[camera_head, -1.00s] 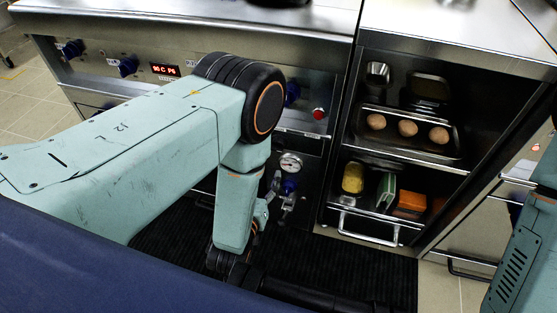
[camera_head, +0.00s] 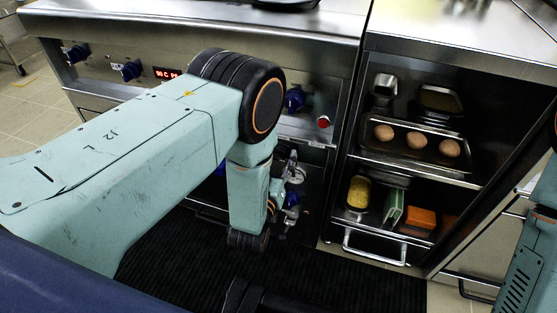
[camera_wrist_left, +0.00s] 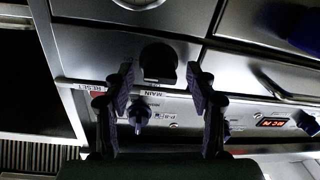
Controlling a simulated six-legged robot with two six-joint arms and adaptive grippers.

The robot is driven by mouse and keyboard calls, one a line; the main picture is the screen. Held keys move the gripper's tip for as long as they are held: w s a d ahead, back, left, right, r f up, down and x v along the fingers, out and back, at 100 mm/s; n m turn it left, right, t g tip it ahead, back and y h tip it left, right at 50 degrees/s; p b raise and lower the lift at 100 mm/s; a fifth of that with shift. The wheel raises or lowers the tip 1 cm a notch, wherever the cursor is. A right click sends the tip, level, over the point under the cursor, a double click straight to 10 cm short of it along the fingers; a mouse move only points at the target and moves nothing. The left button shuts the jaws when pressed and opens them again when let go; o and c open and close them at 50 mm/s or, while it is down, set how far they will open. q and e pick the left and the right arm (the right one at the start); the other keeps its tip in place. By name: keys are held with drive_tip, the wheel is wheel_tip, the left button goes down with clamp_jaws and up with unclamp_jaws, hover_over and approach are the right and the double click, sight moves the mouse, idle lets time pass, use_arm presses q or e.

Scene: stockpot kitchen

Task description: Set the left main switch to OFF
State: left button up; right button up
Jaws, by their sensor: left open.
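My left gripper (camera_wrist_left: 160,74) is open in the left wrist view, its two dark fingers pointing at the cooker's front panel. A dark rounded knob-like part (camera_wrist_left: 158,62) shows in the gap between the fingertips. Below it are a label reading MAIN and a blue knob (camera_wrist_left: 138,113). I cannot tell which part is the left main switch, its setting, or whether the fingers touch anything. In the head view, my left arm hides much of the panel, and the gripper is hard to make out near the lower panel. My right gripper is not in view.
The cooker panel carries blue knobs (camera_head: 131,70), a red display (camera_head: 168,73) and a red button (camera_head: 323,121). To the right, an open shelf unit holds a tray with three eggs (camera_head: 415,141), with packages (camera_head: 421,219) below. A dark mat (camera_head: 370,285) covers the floor.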

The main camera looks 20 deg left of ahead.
use_arm(q)
drive_tip(key=shift+c, duration=0.2)
drive_tip(key=c, duration=1.1)
drive_tip(key=n+p, duration=0.4)
drive_tip(key=shift+r, duration=0.2)
drive_tip(key=n+p, duration=0.3)
drive_tip(key=n, duration=0.1)
drive_tip(key=shift+g, duration=0.3)
drive_tip(key=n+h+p, duration=0.1)
drive_tip(key=n+p, duration=0.1)
drive_tip(key=n, duration=0.2)
drive_tip(key=shift+a+f+n, duration=0.1)
drive_tip(key=shift+a+n, duration=0.05)
drive_tip(key=shift+n, duration=0.15)
drive_tip(key=n+p, duration=0.1)
drive_tip(key=n, duration=0.3)
drive_tip(key=shift+w+f+p, duration=0.1)
drive_tip(key=shift+p, duration=0.2)
drive_tip(key=shift+n, duration=0.4)
